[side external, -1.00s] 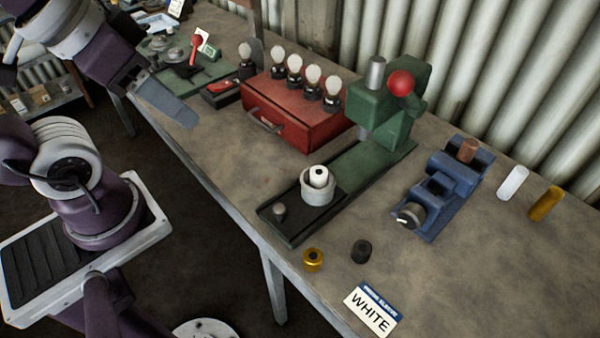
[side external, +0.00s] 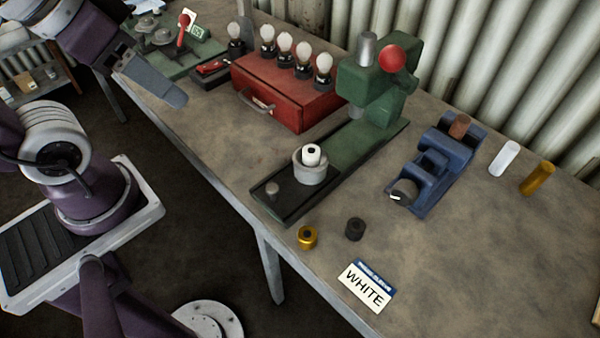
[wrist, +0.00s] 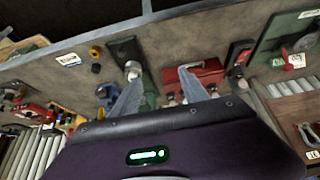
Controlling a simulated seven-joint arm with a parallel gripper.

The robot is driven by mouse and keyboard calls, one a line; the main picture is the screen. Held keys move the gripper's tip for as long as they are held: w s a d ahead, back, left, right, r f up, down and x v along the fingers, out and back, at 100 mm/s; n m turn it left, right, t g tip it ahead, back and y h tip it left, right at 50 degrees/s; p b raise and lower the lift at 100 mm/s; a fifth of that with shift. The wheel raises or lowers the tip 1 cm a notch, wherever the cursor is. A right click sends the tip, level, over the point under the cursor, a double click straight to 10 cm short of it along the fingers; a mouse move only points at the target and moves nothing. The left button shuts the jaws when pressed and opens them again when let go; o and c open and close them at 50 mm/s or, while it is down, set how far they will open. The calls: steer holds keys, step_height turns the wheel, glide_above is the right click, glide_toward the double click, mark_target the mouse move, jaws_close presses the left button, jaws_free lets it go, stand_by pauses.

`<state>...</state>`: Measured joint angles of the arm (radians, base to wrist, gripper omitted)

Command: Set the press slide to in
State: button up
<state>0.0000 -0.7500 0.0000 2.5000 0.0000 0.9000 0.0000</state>
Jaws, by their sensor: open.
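The green press (side external: 378,85) stands on the bench with a grey ram cylinder and a red ball lever (side external: 392,60). Its slide holds a pale grey cup (side external: 310,172) with a white sleeve (side external: 311,155) standing in it. The cup is at the front part of the dark track (side external: 290,200), clear of the press head, near a small grey knob (side external: 272,188). The cup also shows in the wrist view (wrist: 133,70). My gripper (side external: 172,92) is open and empty, raised left of the red toolbox; its two spread fingers show in the wrist view (wrist: 159,78).
A blue vise-like fixture (side external: 440,165), white and brass cylinders, a gold ring (side external: 307,237), a black ring (side external: 355,229) and a WHITE card (side external: 366,286) lie to the right. The front right bench is mostly clear.

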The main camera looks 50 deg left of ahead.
steer(key=shift+c, duration=1)
steer(key=m+g, duration=0.6)
steer(key=m, duration=2.1)
glide_above(272, 187)
step_height(272, 187, down, 11)
steer(key=shift+a+f, duration=0.1)
steer(key=shift+f, duration=0.1)
step_height(272, 187, down, 7)
steer(key=shift+f, duration=0.1)
steer(key=shift+c, duration=0.4)
